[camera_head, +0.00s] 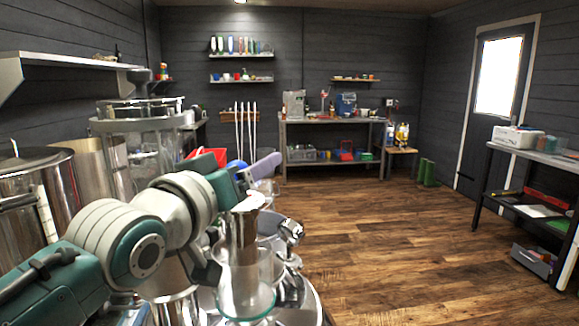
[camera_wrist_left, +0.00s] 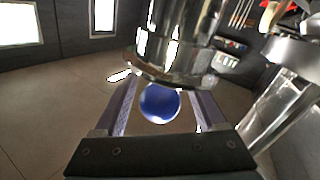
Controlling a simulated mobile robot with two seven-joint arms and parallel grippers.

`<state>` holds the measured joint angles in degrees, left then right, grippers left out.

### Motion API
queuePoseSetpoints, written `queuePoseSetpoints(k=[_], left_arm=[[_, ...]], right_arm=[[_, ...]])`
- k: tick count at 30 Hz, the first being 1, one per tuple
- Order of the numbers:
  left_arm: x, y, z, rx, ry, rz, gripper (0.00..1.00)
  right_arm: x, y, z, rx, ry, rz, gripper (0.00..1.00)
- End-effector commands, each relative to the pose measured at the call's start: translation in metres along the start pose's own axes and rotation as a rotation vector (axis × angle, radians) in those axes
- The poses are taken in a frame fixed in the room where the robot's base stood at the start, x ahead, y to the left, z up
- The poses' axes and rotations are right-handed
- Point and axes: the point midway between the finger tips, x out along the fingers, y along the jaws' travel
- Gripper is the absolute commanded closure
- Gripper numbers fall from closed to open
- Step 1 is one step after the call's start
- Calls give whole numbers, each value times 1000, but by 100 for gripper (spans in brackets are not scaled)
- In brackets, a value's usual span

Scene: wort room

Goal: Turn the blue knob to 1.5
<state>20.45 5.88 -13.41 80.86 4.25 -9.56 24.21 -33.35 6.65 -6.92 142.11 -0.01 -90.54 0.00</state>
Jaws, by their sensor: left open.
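The blue knob (camera_wrist_left: 160,103) shows in the left wrist view as a round face below a shiny metal vessel (camera_wrist_left: 175,45). My left gripper (camera_wrist_left: 161,96) is open, with one purple finger on each side of the knob. I cannot tell whether the fingers touch it. No scale or pointer on the knob is readable. In the head view my left gripper (camera_head: 262,168) reaches in over the metal equipment, a purple finger showing. I cannot make out the knob for certain there. My right gripper is in neither view.
Steel vessels (camera_head: 68,180) crowd the left, and a clear glass vessel (camera_head: 246,285) stands below my left gripper. A workbench (camera_head: 330,121) stands at the back wall and a dark table (camera_head: 535,155) at the right. The wooden floor (camera_head: 410,240) between is clear.

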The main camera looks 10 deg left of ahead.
Motion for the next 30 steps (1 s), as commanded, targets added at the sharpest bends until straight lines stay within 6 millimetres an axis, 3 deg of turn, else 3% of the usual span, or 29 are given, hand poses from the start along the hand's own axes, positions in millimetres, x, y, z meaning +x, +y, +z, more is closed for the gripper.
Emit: queuePoseSetpoints(k=[4, 23, 30], left_arm=[[0, 0, 0, -1, 0, 0, 29], [0, 0, 0, -1, 0, 0, 100], [0, 1, -1, -4, 9, -10, 100]], right_arm=[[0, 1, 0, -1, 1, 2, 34], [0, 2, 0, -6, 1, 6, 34], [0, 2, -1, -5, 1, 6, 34]])
